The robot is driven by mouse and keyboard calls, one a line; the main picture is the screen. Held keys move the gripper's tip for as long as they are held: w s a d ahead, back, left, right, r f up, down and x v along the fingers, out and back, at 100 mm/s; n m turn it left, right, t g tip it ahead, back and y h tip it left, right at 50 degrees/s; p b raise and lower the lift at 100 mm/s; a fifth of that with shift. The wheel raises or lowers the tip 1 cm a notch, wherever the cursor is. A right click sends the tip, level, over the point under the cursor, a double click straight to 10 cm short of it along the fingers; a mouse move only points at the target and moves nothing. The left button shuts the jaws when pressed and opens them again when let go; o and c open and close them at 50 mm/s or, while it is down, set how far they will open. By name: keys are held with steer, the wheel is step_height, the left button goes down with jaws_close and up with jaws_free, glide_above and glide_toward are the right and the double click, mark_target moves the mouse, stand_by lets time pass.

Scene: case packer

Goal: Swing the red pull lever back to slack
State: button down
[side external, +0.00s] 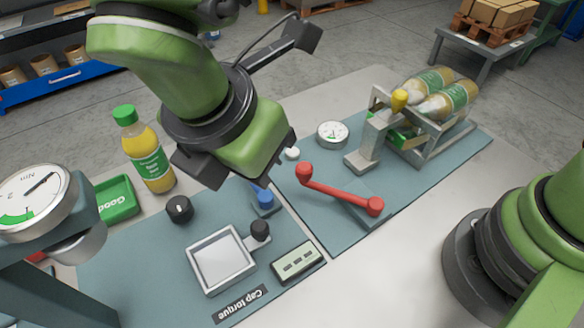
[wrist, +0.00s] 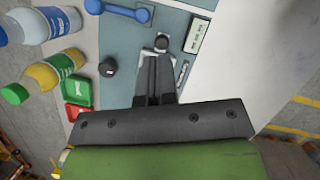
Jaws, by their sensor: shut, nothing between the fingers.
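The red pull lever (side external: 340,190) lies low across the teal mat in the side external view. It has a round red knob at its left end and a red hub at its right end. I do not see it in the wrist view. My gripper (wrist: 158,58) is shut and empty in the wrist view.
A metal tray (side external: 221,259), a black knob (side external: 179,209), a blue handle (side external: 265,197) and a display (side external: 298,261) lie near the lever. A juice bottle (side external: 148,155) stands left. A gauge (side external: 332,134) and a bottle rack (side external: 431,150) stand behind. Bare table lies front right.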

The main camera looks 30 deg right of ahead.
mark_target(298, 177)
steer(key=x, duration=1)
steer(key=shift+d+f, duration=0.15)
steer(key=shift+f, duration=0.05)
steer(key=shift+w+d+r, duration=0.1)
steer(key=shift+w+d, duration=0.15)
steer(key=shift+d, duration=0.3)
steer(key=shift+w+d, duration=0.25)
steer(key=shift+d, duration=0.35)
steer(key=shift+w+d, duration=0.25)
steer(key=shift+d, duration=0.35)
steer(key=shift+w+d+m, duration=0.25)
steer(key=shift+w+m, duration=0.05)
